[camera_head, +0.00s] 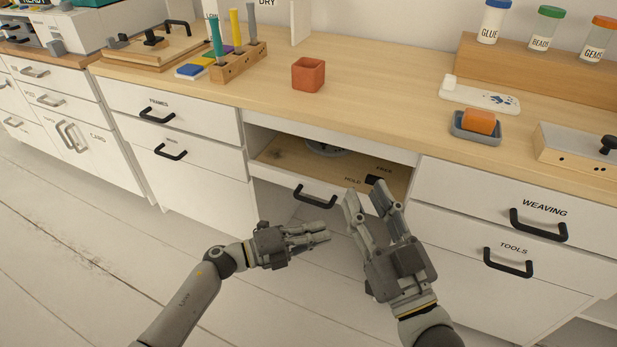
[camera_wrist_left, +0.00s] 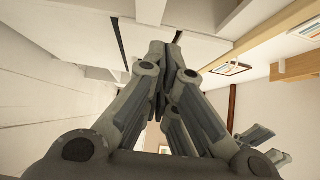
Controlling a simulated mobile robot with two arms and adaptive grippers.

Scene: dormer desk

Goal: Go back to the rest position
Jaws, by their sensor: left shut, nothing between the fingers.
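My left gripper (camera_head: 322,235) is in front of the drawers, low and to the left of my right gripper. Its fingers are shut with nothing between them; the closed fingertips also show in the left wrist view (camera_wrist_left: 160,55). My right gripper (camera_head: 366,193) points up toward the open drawer (camera_head: 275,157) in the middle of the desk. Its two fingers are spread apart with nothing between them. Its fingertips overlap the drawer's front edge in the head view; I cannot tell whether they touch it.
On the desk stand an orange cup (camera_head: 308,74), a wooden tool rack (camera_head: 238,64) and a grey dish (camera_head: 476,130) with an orange block (camera_head: 479,121). Floor at left is clear.

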